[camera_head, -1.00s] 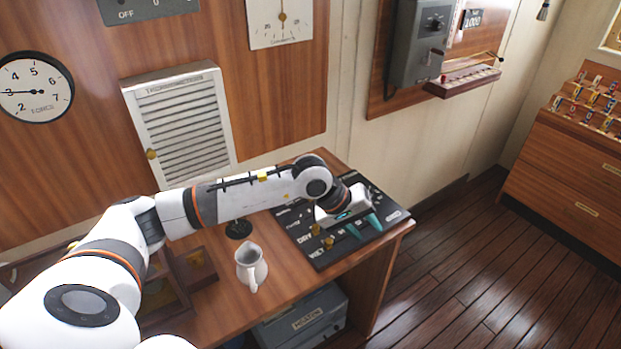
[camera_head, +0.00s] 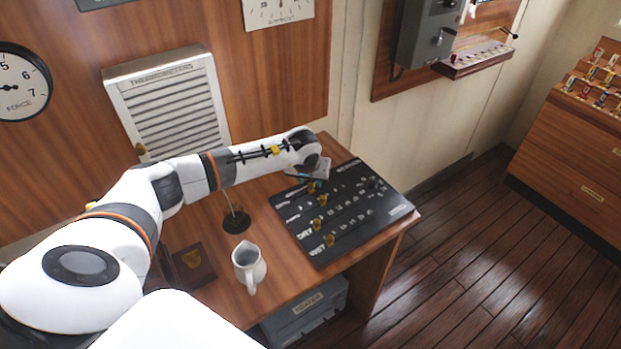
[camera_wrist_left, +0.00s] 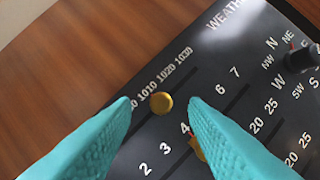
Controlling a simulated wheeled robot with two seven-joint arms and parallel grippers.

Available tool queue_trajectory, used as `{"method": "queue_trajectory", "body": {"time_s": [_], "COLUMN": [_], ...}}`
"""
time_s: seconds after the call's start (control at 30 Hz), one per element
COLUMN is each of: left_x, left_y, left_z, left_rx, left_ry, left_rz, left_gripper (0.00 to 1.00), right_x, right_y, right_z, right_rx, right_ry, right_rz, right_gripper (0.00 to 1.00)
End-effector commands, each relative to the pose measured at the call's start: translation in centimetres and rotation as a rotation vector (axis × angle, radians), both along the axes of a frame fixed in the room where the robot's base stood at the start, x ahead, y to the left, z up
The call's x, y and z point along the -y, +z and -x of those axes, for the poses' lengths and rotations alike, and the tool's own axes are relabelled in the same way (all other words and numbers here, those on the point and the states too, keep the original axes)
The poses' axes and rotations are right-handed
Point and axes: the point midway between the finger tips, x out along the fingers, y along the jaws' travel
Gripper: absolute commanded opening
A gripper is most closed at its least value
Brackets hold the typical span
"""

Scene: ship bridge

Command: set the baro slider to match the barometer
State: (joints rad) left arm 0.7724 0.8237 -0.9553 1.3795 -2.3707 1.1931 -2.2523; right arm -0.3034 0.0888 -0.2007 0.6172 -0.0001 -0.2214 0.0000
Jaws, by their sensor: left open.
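The black panel (camera_head: 350,215) marked "WEATH..." in the left wrist view lies on the wooden desk. Its row of numbers, with 1010, 1020 and 1030 readable, has a gold slider knob (camera_wrist_left: 161,103) near its left end. My left gripper (camera_wrist_left: 160,102) is open; its teal fingertips show on either side of this knob with gaps, and contact cannot be seen. In the head view my left gripper (camera_head: 308,172) is over the panel's far left part, partly hidden by the wrist. No dial can be identified as the barometer. My right gripper is out of view.
A white jug (camera_head: 249,266) stands left of the panel's near edge. Other gold knobs (camera_head: 318,224) sit on lower rows. A louvred thermometer box (camera_head: 168,100), a "FORCE" dial (camera_head: 22,85) and a cut-off white dial (camera_head: 278,12) hang on the wall.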

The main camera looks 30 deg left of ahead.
Motion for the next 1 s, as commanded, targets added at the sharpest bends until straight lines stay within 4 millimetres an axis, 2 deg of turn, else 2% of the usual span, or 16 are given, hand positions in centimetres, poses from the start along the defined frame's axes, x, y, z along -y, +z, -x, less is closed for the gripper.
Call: {"method": "queue_trajectory", "body": {"time_s": [0.13, 0.47, 0.53, 0.73, 1.0], "left_x": [-0.2, -0.3, -0.3, -0.3, -0.3], "left_y": [-1.2, -1.7, -1.7, -1.7, -1.8], "left_z": [-0.5, -0.7, -0.7, -0.7, -0.7], "left_rx": [0.001, 0.001, 0.001, 0.001, 0.002], "left_ry": [0.000, 0.000, 0.000, 0.000, 0.000], "left_rz": [0.000, 0.000, 0.000, 0.000, 0.000], "left_gripper": [0.40, 0.40, 0.34, 0.01, 0.00], "right_x": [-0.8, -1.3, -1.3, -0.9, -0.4], "right_y": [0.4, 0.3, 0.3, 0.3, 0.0], "right_z": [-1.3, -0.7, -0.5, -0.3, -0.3], "right_rx": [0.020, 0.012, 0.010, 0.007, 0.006], "right_ry": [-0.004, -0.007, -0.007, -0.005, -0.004], "right_rz": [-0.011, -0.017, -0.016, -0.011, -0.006], "right_gripper": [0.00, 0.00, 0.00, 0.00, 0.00]}}
